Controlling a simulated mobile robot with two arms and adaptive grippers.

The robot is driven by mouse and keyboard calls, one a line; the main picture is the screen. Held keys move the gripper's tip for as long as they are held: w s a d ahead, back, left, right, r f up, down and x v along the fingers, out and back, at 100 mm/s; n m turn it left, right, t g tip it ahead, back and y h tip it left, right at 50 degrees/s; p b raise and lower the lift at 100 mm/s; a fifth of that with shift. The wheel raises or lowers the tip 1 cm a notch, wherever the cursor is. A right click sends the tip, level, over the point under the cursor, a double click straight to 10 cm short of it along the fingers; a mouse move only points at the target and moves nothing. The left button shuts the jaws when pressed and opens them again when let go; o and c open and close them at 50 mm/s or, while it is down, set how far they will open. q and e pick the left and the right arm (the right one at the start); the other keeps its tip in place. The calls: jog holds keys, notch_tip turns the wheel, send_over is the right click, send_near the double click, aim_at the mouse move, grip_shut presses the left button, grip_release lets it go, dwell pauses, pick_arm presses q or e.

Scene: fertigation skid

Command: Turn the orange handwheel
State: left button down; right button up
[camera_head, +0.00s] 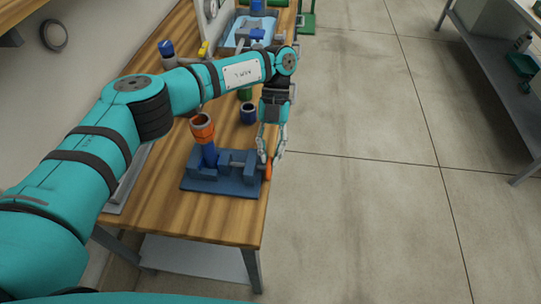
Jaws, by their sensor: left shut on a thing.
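The orange handwheel (268,171) shows as a narrow upright orange shape, nearly edge-on, at the right end of a blue-grey base (222,186) on the wooden bench. My left gripper (270,158) points down at the bench's right edge, with its fingers around the top of the handwheel, shut on it. The fingers hide part of the wheel. An orange collar (202,123) sits on top of a blue post (209,155) rising from the same base. My right gripper is out of view.
A light blue tray (246,30) lies farther back. Open concrete floor (350,200) is to the right, with a grey metal table (490,75) beyond.

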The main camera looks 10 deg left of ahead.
pick_arm(q)
jog(key=shift+r, duration=0.1)
jog(key=c, duration=1.6)
grip_release()
jog(key=shift+w, duration=0.1)
jog(key=shift+c, duration=0.2)
jog(key=v, duration=0.7)
jog(key=shift+r, duration=0.15)
jog(key=shift+w, duration=0.1)
